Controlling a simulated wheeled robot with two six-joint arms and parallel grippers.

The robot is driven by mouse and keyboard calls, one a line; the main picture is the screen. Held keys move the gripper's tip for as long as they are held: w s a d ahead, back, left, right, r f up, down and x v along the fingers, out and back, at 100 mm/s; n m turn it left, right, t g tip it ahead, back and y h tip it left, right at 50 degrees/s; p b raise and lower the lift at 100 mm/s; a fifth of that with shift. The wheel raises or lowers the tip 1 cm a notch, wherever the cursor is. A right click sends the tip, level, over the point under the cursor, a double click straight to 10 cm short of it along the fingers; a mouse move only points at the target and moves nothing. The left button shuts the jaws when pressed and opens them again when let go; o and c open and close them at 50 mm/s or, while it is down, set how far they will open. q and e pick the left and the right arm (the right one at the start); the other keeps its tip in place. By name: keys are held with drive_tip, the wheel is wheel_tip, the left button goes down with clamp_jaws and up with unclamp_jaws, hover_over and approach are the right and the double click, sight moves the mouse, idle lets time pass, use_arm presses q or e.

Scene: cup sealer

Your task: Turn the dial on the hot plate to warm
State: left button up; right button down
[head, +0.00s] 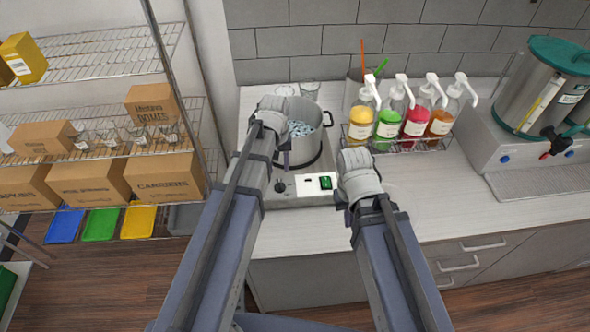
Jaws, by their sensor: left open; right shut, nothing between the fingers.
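The hot plate (314,195) sits on the white counter, with a grey pot (309,146) holding pale blue pieces on top. A small dark round knob, which looks like the dial (280,187), is on the left of its front panel. A green switch (326,182) is to the right of it. My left gripper (284,160) is open above the dial, in front of the pot; its fingertips are small and partly hidden by the wrist. My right gripper (341,196) is shut and empty by the panel's right end. I cannot tell whether either touches the hot plate.
A wire rack of several pump bottles (388,122) stands right of the pot. A large metal dispenser (541,92) is at the far right. Glasses (309,90) are behind the pot. Shelves with boxes (92,180) fill the left. The counter's front right is clear.

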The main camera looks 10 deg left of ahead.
sight(280, 184)
use_arm(q)
drive_tip(key=shift+w+f, duration=0.1)
wheel_tip(280, 184, down, 8)
drive_tip(key=b, duration=0.8)
drive_tip(key=shift+r, duration=0.2)
clamp_jaws()
